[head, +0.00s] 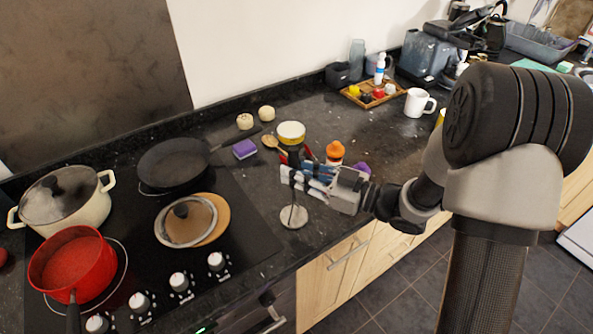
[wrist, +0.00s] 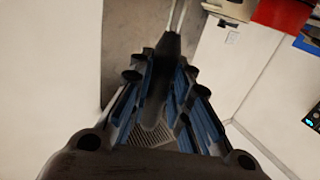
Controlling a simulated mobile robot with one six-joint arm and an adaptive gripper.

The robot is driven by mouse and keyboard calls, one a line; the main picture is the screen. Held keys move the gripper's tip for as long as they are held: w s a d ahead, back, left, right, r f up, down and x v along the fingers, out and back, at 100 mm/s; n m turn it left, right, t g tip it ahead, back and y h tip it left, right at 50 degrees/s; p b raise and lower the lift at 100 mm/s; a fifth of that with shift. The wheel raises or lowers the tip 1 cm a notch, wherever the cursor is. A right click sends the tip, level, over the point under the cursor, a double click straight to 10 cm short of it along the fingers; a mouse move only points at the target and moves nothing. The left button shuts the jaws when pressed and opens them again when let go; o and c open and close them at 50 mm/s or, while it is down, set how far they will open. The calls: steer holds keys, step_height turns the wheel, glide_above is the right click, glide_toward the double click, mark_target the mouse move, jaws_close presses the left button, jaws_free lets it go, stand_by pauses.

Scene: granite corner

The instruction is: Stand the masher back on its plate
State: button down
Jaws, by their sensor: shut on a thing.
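The masher has a dark handle (wrist: 158,100) and thin metal rods that show at the top of the wrist view. In the head view its round grey metal end (head: 294,217) is low, below my gripper, over the dark counter right of the hob. My gripper (head: 306,180) is shut on the handle and holds the masher about upright. The fingers hide part of the handle. I cannot tell whether the metal end touches the counter or hangs just above it. I cannot make out a separate plate for it.
A purple sponge (head: 245,149) lies to the left. The hob holds a black pan (head: 172,163), a red saucepan (head: 72,265) and a glass lid (head: 187,220). The counter's front edge is near.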

steer(key=shift+f, duration=0.1)
steer(key=c, duration=1.4)
jaws_free()
